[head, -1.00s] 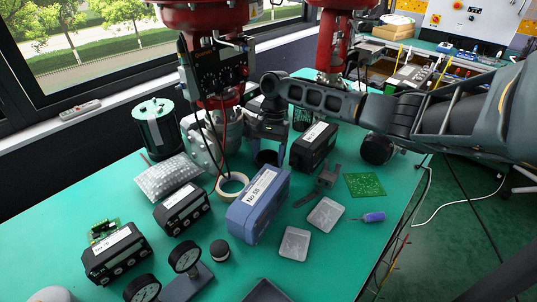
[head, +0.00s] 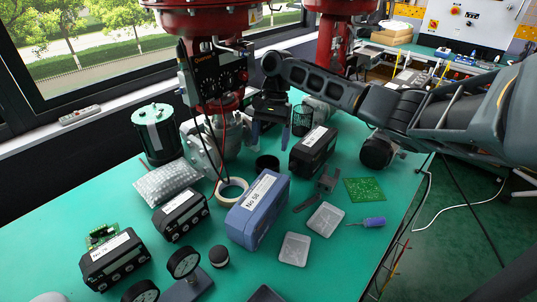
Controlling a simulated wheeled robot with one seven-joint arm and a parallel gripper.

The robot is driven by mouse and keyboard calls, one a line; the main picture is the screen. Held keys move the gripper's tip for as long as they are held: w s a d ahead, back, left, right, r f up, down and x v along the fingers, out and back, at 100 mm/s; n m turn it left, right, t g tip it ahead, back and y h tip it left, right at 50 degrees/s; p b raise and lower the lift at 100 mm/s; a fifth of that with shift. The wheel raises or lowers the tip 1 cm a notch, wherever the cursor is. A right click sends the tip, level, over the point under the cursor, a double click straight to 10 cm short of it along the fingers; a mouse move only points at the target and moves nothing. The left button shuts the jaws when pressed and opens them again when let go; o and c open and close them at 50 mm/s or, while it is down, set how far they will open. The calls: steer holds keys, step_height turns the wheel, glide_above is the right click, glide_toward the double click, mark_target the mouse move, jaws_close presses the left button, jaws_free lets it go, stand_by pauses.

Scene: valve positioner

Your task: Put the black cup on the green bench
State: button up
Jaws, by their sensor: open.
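The black cup (head: 267,163) stands on the green bench (head: 330,262), behind the blue box labelled No 58 and to the right of the red valve's lower body. My gripper (head: 270,137) is open and empty, pointing down just above and behind the cup in the picture. Its fingers appear clear of the cup.
A blue box (head: 258,212), a white tape roll (head: 232,189) and a black box (head: 313,150) stand close to the cup. A black mesh holder (head: 302,121) is behind. The red valve (head: 213,92) rises at left.

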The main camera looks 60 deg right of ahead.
steer(key=shift+v, duration=2.7)
